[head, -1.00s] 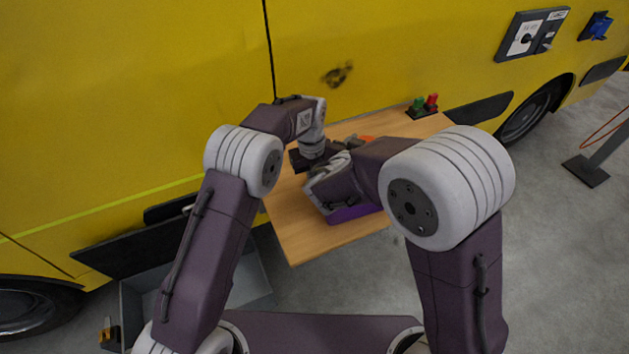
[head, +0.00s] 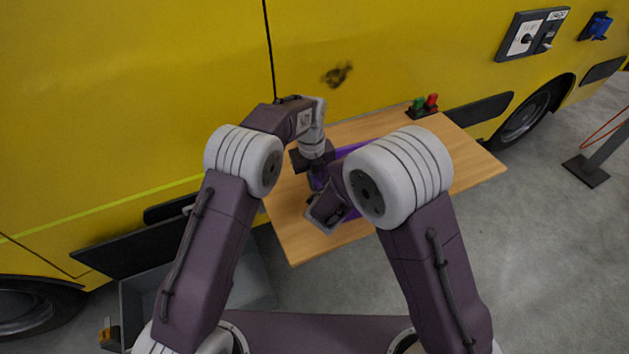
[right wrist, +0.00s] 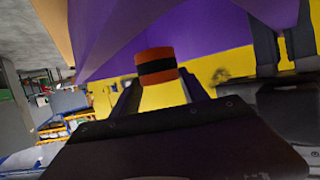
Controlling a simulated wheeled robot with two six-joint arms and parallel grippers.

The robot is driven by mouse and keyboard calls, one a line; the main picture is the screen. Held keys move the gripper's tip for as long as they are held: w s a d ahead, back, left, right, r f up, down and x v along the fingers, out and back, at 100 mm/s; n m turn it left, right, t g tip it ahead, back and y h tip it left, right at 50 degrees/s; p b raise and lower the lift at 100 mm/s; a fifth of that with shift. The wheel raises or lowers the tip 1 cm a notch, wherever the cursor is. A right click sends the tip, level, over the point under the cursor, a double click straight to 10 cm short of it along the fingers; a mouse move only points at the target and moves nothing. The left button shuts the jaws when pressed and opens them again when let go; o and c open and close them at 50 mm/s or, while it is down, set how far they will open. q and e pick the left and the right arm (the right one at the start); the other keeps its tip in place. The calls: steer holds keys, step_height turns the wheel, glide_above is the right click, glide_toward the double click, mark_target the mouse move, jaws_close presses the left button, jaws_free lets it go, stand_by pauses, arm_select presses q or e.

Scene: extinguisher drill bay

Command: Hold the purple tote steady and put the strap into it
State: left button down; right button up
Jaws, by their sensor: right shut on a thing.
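The purple tote (head: 352,149) stands on the wooden table in the head view, partly hidden by my arms. Its purple wall also fills the top of the right wrist view (right wrist: 150,25). The strap (right wrist: 155,66), an orange roll with a black band, is between the fingertips of my right gripper (right wrist: 156,82), which is shut on it close to the tote wall. I cannot tell whether the strap is over the tote's opening. My left gripper (head: 317,172) is at the tote's left side; its jaws are too hidden to read.
The wooden table (head: 465,165) is clear at its right end. A holder with a green and a red piece (head: 424,104) stands at its back edge. The yellow vehicle (head: 120,90) rises right behind the table. A grey open bin (head: 250,285) is on the floor at lower left.

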steer(key=shift+f, duration=1.05)
steer(key=o, duration=1.7)
steer(key=v, duration=1.2)
steer(key=shift+a, duration=0.1)
arm_select(q)
steer(key=c, duration=1.5)
jaws_free()
steer(key=shift+c, duration=0.2)
